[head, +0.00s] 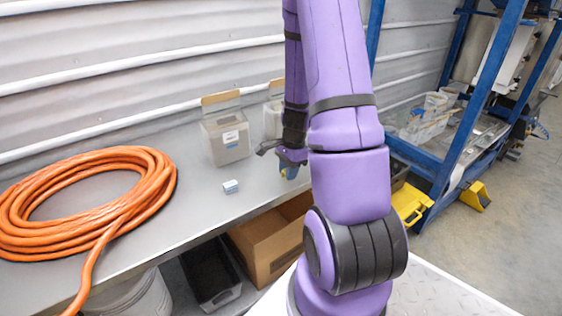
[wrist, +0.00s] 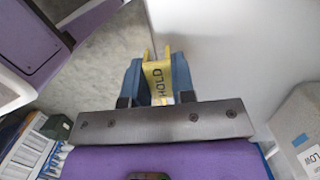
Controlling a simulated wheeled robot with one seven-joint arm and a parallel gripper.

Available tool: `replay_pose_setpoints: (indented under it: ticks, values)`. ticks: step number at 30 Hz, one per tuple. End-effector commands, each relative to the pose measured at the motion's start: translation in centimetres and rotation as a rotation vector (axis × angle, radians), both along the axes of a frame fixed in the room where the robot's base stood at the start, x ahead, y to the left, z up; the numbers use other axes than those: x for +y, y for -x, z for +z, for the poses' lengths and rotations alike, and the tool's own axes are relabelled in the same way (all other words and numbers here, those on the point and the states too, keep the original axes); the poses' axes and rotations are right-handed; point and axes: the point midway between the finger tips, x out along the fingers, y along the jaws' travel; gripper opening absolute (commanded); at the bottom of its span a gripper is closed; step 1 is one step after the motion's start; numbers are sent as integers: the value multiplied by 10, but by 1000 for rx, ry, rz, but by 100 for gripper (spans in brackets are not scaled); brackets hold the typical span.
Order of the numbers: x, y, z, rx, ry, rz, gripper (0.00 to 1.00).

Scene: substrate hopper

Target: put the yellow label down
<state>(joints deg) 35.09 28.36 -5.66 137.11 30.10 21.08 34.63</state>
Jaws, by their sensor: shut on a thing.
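The yellow label (wrist: 157,76), with the dark letters HOLD on it, is between the blue fingers of my gripper (wrist: 157,82) in the wrist view. My gripper is shut on it. In the head view my gripper (head: 291,163) is at the right part of the grey bench, partly hidden behind my purple arm. I cannot tell whether the label touches the bench top.
A clear bin (head: 226,138) and another bin (head: 272,118) stand at the bench's back. A small pale-blue block (head: 231,186) and an orange hose coil (head: 150,198) lie on the bench (head: 190,200). A cardboard box (head: 265,245) is below. A blue frame (head: 470,95) stands right.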

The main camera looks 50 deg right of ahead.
Motion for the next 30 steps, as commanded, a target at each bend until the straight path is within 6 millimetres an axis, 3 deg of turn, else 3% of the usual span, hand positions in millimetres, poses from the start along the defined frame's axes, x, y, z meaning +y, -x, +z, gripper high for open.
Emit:
replay_pose_setpoints:
  ticks: [6, 13, 20, 30]
  values:
    - [-39, -34, -5, -1, 1, 0, 0]
    - [-71, -63, -9, -1, 1, 0, 0]
    - [-80, -71, -13, 2, -1, 1, 0]
    - [-80, -71, -46, 1, -1, 0, 0]
